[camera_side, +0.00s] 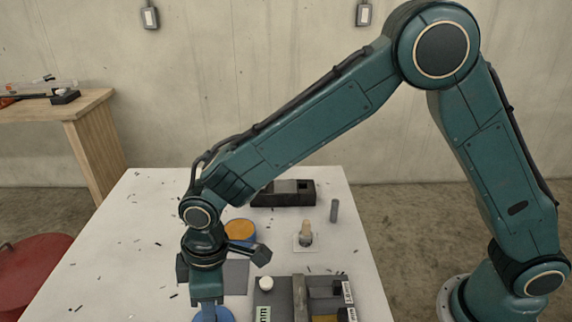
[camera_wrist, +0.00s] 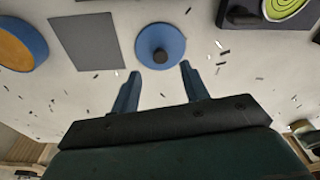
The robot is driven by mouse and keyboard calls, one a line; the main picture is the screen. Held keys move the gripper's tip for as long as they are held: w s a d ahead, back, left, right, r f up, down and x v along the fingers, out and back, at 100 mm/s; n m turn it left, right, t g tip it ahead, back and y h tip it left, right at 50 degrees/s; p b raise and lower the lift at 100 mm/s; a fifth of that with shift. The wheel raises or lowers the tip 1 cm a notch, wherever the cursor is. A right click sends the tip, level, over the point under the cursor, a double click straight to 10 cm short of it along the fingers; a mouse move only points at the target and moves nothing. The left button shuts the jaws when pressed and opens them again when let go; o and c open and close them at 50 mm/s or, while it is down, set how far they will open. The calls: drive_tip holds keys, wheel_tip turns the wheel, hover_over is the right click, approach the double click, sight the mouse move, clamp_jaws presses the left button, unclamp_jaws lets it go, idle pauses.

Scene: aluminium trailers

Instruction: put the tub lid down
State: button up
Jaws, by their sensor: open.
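The tub lid (camera_wrist: 147,57), a blue disc with a dark round knob, appears to lie flat on the white table, knob up. In the side view the lid (camera_side: 212,315) shows only partly, at the bottom edge below my gripper (camera_side: 208,302). In the wrist view my gripper (camera_wrist: 159,72) is open, its two blue fingers apart and nothing between them, with the lid just beyond the tips. The open blue tub (camera_side: 240,230) with orange contents stands farther back; it also shows at the left of the wrist view (camera_wrist: 18,45). A grey square mat (camera_wrist: 88,42) lies between tub and lid.
A grey compartment tray (camera_side: 272,298) stands right of my gripper. Behind it are a small brush-like piece (camera_side: 305,231) on a white plate, a grey cylinder (camera_side: 334,211) and a dark block (camera_side: 283,198). Small dark chips litter the white table (camera_side: 130,220), whose left part is otherwise clear.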

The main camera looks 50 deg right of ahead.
drive_tip(key=shift+w+a+f, duration=0.1)
drive_tip(key=shift+f, duration=1.15)
drive_tip(key=shift+a+f, duration=0.1)
drive_tip(key=shift+f, duration=1.1)
clamp_jaws()
